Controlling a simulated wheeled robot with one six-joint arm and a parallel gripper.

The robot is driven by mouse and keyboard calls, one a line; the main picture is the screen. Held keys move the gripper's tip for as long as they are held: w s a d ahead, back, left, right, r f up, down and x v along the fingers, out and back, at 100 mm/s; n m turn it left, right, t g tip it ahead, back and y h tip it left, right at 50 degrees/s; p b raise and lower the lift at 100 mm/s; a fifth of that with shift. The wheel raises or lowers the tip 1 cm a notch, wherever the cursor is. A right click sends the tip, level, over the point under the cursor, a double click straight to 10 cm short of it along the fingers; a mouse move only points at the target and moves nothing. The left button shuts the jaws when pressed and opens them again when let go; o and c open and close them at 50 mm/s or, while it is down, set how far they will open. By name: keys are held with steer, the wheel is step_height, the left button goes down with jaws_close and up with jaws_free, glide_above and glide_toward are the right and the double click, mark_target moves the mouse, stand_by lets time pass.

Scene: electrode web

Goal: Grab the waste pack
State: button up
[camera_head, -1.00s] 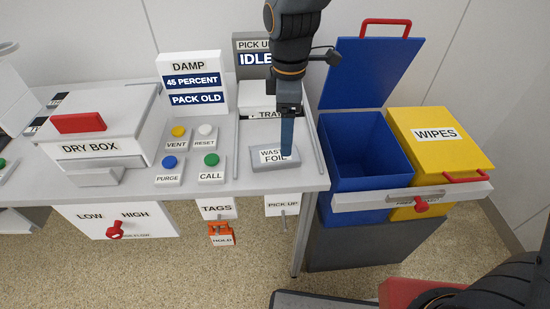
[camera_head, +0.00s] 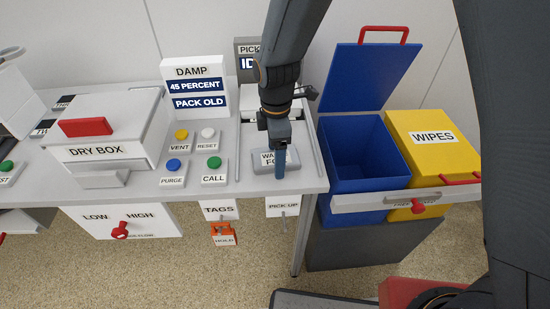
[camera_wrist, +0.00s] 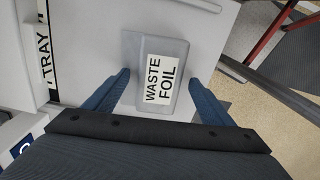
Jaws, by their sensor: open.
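The waste pack (camera_head: 291,157) is a small grey pack labelled WASTE FOIL. It lies on the table near its right front edge, partly hidden behind my gripper in the head view. It shows almost whole in the wrist view (camera_wrist: 152,91). My gripper (camera_head: 280,174) points down at the pack. In the wrist view my gripper (camera_wrist: 158,82) is open, with one blue finger on each side of the pack's near part. Gaps show between fingers and pack there. I cannot tell the fingertips' height against it.
A blue bin (camera_head: 363,160) with its lid up stands right of the table, beside a yellow WIPES bin (camera_head: 450,155). CALL (camera_head: 214,170) and RESET (camera_head: 208,139) buttons lie left of the pack. A tray label (camera_wrist: 46,60) is near it.

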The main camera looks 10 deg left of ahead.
steer(key=c, duration=1.2)
steer(key=shift+r, duration=0.1)
